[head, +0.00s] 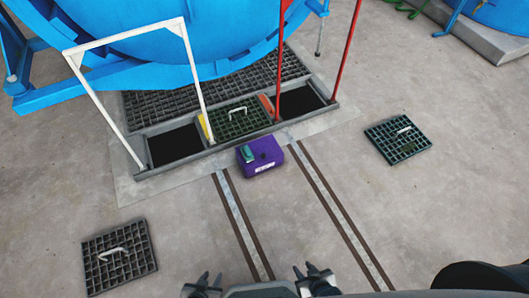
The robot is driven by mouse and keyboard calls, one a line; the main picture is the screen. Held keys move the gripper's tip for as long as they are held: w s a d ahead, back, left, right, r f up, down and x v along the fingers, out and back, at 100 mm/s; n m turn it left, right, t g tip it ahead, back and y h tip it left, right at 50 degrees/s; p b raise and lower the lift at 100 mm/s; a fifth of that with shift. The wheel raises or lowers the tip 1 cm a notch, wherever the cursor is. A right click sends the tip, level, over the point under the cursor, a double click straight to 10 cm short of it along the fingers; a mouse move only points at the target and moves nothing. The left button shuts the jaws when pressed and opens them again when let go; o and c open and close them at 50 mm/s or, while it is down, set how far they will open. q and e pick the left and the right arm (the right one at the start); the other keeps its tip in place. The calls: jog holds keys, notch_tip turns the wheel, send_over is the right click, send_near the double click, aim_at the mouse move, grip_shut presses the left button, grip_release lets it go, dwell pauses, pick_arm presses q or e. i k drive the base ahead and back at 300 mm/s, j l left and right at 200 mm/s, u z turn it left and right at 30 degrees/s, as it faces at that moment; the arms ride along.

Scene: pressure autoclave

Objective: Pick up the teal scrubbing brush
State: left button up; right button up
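A small teal object (248,153), which looks like the scrubbing brush, lies on the left part of the top of a purple box (265,151). The box stands on the floor just in front of the grate frame. My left gripper (211,279) is at the bottom edge of the head view, with its fingers apart and nothing seen between them. My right gripper (305,269) is at the bottom, right of centre, also with fingers apart and empty. Both are well short of the box and the teal object.
A large blue vessel (150,45) stands behind the floor grating. Two open pits (176,146) flank a handled grate (238,121). White (195,80) and red (345,50) rails stand there. Loose grates lie left (119,258) and right (397,139). Floor before the box is clear.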

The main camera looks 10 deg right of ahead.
aim_at(246, 150)
jog(key=z, duration=1.1)
jog(key=u, duration=1.1)
jog(key=i+l+u, duration=0.25)
jog(key=i+l, duration=0.3)
jog(key=i+l+u, duration=0.2)
jog(key=i+l, duration=0.45)
jog(key=i+l+u, duration=0.25)
jog(key=i+l, duration=0.3)
jog(key=l, duration=0.2)
